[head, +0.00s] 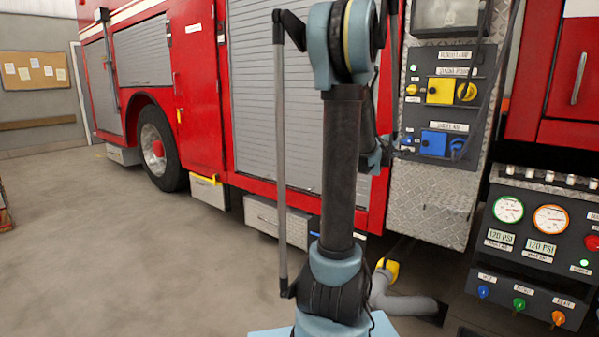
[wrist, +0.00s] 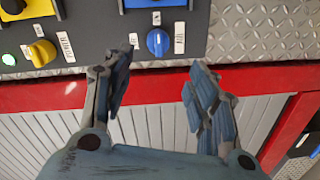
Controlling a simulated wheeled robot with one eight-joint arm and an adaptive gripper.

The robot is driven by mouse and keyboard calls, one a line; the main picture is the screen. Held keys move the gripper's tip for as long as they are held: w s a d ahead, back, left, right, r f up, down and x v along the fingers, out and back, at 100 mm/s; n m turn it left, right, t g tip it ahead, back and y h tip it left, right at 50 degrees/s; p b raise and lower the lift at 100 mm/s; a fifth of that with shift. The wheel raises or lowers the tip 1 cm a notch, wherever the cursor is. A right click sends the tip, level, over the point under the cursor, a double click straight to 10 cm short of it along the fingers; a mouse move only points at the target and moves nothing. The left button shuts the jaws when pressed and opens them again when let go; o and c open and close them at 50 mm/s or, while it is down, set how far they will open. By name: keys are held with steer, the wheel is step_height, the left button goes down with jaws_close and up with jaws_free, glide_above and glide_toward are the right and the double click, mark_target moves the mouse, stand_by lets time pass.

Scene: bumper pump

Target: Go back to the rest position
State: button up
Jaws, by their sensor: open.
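My gripper (wrist: 161,92) is open and empty in the wrist view, its two fingers spread apart. Past its fingertips is the lower edge of a control panel (wrist: 100,35) with a blue knob (wrist: 158,42) and a yellow knob (wrist: 41,53). The fingers look apart from the knobs. In the head view my arm stands upright across the middle, and the gripper itself cannot be made out there. The panel on the truck side (head: 440,110) shows in the head view with a yellow block (head: 440,91) above a blue block (head: 433,143).
A red fire truck (head: 200,110) with grey shutters fills the back. A gauge console (head: 535,240) stands at the right. A grey hose with a yellow fitting (head: 388,268) lies low behind my arm. The concrete floor (head: 120,260) at the left is clear.

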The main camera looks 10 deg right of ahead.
steer(key=s+a+f+m+g+y, duration=0.1)
steer(key=s+a+f+g+y, duration=0.2)
steer(key=s+a+f, duration=0.5)
steer(key=s+a+f+m+g+y, duration=0.2)
steer(key=s+a+f+y, duration=0.3)
steer(key=s+a, duration=0.9)
steer(key=s+a+f+m+g+y, duration=0.1)
steer(key=s+a+f+g+y, duration=0.2)
steer(key=s+a+f, duration=0.8)
steer(key=s+a+y, duration=0.1)
steer(key=a+y, duration=0.1)
steer(key=a, duration=0.8)
steer(key=shift+f+m+g, duration=0.15)
steer(key=shift+m+g, duration=0.25)
